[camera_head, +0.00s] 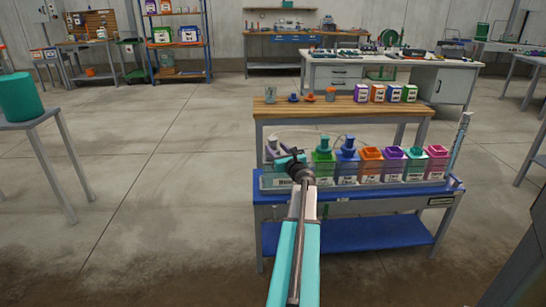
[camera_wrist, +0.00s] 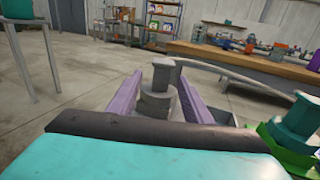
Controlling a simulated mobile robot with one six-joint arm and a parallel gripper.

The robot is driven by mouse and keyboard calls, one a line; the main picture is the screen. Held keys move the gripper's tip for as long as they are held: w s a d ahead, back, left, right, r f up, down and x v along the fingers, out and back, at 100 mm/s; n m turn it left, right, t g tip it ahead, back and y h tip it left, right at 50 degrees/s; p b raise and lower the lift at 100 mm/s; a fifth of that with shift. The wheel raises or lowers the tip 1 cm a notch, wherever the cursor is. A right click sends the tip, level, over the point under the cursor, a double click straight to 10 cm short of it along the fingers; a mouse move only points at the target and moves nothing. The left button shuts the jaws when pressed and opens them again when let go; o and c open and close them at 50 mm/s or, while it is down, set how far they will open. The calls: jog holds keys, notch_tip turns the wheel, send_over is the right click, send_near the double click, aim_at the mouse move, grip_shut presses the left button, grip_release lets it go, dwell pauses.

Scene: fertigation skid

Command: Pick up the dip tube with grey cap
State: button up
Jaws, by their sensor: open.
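The grey cap of the dip tube (camera_wrist: 157,104) stands upright in the middle of the wrist view, a stepped round piece with a narrower stem above. My gripper (camera_wrist: 160,82) is open, with a lavender finger on each side of the cap. The cap sits between the fingers; I cannot tell whether either touches it. In the head view my gripper (camera_head: 272,149) is at the left end of the row of containers on the blue-topped stand. The grey cap is too small and covered to make out clearly there. The tube below the cap is hidden.
A green-capped dip tube (camera_head: 322,144) and a blue-capped one (camera_head: 347,148) stand just right. A pale hose (camera_wrist: 235,76) runs rightward from behind the grey cap. Open-topped orange (camera_head: 370,163) and other coloured containers follow. A wooden shelf (camera_head: 340,106) rises behind.

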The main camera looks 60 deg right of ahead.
aim_at(274, 145)
jog(key=shift+x, duration=1.55)
jog(key=shift+b+x, duration=0.35)
jog(key=shift+x, duration=0.75)
jog(key=shift+s+d, duration=0.1)
jog(key=shift+s, duration=0.05)
grip_shut()
